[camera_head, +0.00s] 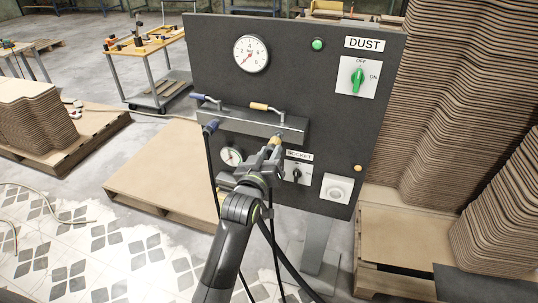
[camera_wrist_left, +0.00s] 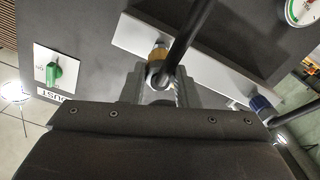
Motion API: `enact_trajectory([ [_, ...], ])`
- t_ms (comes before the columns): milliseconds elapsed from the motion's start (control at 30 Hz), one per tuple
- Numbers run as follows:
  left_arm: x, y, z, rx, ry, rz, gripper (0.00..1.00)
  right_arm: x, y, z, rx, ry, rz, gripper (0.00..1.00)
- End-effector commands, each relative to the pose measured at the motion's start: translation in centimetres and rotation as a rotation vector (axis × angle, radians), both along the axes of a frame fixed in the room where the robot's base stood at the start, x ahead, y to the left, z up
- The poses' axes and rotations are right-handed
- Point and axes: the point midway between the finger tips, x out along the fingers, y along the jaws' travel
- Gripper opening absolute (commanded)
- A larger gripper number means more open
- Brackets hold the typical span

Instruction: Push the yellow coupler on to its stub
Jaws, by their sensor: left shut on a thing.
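The yellow coupler (camera_head: 277,138) is at the right end of the underside of the grey manifold block (camera_head: 240,120) on the dark panel. My left gripper (camera_head: 272,154) is shut on it from below and in front. In the left wrist view the yellow coupler (camera_wrist_left: 158,54) shows between the jaws (camera_wrist_left: 160,85), close against the light manifold face, with a black hose crossing in front. The stub is hidden; I cannot tell whether the coupler is seated on it. My right gripper is not in view.
A blue coupler (camera_head: 210,127) with a hose is at the manifold's left end. Blue (camera_head: 205,98) and yellow (camera_head: 265,107) levers stand above. A gauge (camera_head: 231,156) and a black switch (camera_head: 296,174) flank my gripper. Stacked curved boards (camera_head: 460,80) stand at right.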

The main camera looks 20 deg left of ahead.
Motion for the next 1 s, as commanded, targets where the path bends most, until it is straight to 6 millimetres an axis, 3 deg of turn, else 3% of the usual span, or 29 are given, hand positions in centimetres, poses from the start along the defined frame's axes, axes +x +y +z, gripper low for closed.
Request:
enact_trajectory([
  [933, 2.1, 0.0, 0.1, 0.001, -0.001, 0.0, 0.0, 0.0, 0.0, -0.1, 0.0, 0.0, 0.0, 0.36],
  [967, 2.0, -0.1, 0.1, 0.001, -0.001, 0.0, 0.31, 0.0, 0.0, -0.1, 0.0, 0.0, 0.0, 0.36],
  [1000, 2.0, 0.0, 0.1, 0.001, -0.001, 0.0, 0.37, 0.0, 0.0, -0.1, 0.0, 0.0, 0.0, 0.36],
])
